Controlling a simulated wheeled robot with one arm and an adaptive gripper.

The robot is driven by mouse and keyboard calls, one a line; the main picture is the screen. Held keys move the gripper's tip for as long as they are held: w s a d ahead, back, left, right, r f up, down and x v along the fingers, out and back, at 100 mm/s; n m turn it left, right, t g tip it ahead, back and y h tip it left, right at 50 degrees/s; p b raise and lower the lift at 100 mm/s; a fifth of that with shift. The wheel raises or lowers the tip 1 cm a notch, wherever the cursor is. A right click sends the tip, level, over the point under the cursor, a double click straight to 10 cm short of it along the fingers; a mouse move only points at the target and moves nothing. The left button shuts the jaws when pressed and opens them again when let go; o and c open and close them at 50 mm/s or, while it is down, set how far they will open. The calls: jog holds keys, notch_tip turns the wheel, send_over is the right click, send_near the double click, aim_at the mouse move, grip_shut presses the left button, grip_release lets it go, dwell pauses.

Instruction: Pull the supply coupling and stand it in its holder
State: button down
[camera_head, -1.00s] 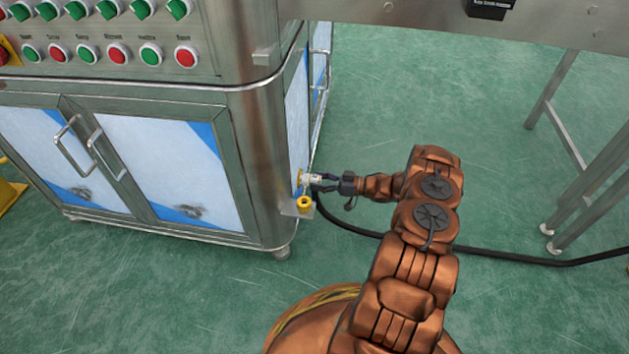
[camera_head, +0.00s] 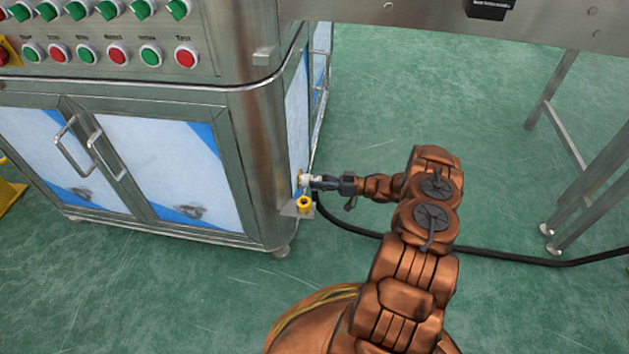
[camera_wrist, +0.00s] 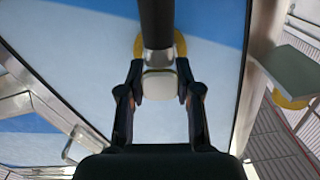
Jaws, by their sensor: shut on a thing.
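The supply coupling (camera_head: 316,179) is a small pale fitting on the side of the steel cabinet, at a yellow ring (camera_head: 303,177). In the wrist view the coupling (camera_wrist: 160,84) is a light block with a dark hose running up across the yellow ring (camera_wrist: 180,46). My gripper (camera_head: 322,182) is shut on the coupling; in the wrist view its two fingers (camera_wrist: 160,88) press it from both sides. The holder (camera_head: 304,203) is a yellow ring-like cup on a small steel bracket, just below the coupling. The exact joint at the cabinet is partly hidden by the hose.
The steel cabinet (camera_head: 250,150) with buttons above stands to the left. A black hose (camera_head: 500,256) runs along the green floor to the right. A steel table leg (camera_head: 590,185) stands at the right.

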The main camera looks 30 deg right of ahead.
jog(key=shift+b+v, duration=0.35)
jog(key=shift+v, duration=2.55)
